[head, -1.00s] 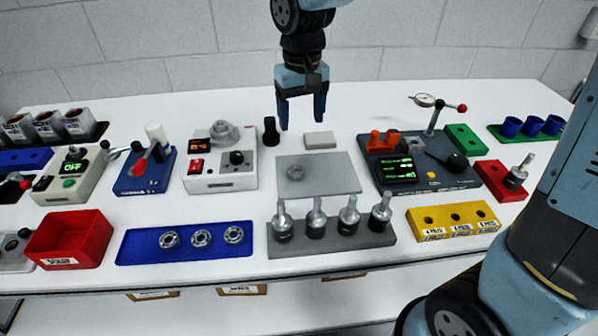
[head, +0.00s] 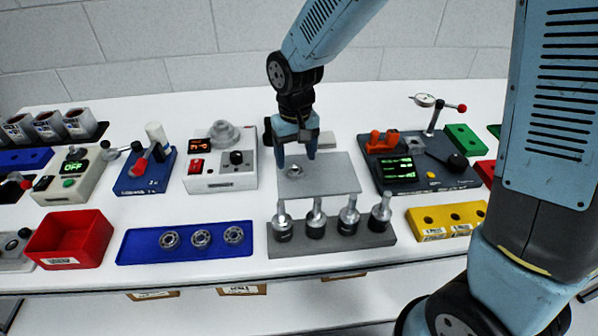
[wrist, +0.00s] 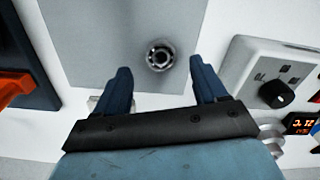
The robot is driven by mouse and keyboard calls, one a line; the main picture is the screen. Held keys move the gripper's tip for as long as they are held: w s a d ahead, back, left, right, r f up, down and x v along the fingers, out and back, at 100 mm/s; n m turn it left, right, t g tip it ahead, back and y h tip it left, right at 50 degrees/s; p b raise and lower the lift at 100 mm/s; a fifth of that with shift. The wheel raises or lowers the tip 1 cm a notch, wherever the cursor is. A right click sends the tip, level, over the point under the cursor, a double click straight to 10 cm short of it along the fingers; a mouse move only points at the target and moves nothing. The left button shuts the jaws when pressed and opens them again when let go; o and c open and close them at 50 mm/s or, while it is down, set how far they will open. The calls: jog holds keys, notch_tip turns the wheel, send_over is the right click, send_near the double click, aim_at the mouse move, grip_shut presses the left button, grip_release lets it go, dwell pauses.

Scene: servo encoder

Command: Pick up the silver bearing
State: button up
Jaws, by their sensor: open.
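A silver bearing (head: 295,171) lies on the grey plate (head: 335,182) in the middle of the table, near the plate's left side. My gripper (head: 296,163) is open and empty above the plate, pointing down at the bearing. In the wrist view, the bearing (wrist: 160,56) shows between and slightly beyond my two blue fingertips (wrist: 160,68), touching neither. The height left between fingertips and bearing is hard to tell. Several more silver bearings (head: 201,238) lie in the blue tray (head: 140,246) at the front left.
A grey rack (head: 330,238) with several upright silver-and-black parts stands in front of the plate. A white device with a knob (head: 221,180) is left of it, and a dark gauge station (head: 425,178) is right. A red bin (head: 70,238) stands front left. A pale block (head: 327,139) sits behind the plate.

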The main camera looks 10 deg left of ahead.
aim_at(295, 165)
jog(key=shift+f, duration=1.85)
jog(key=shift+c, duration=0.2)
jog(key=c, duration=1.1)
jog(key=shift+w+a+r, duration=0.1)
jog(key=shift+r, duration=0.4)
notch_tip(295, 165, up, 3)
jog(key=shift+f, duration=0.15)
jog(key=s+d+r, duration=0.1)
jog(key=s+r, duration=0.2)
jog(key=s, duration=0.1)
jog(key=s+d+r, duration=0.1)
jog(key=s+r, duration=0.2)
jog(key=s, duration=0.2)
jog(key=s+d+r, duration=0.2)
jog(key=s+r, duration=0.1)
jog(key=s, duration=0.1)
jog(key=shift+s+r, duration=0.2)
jog(key=shift+s, duration=0.1)
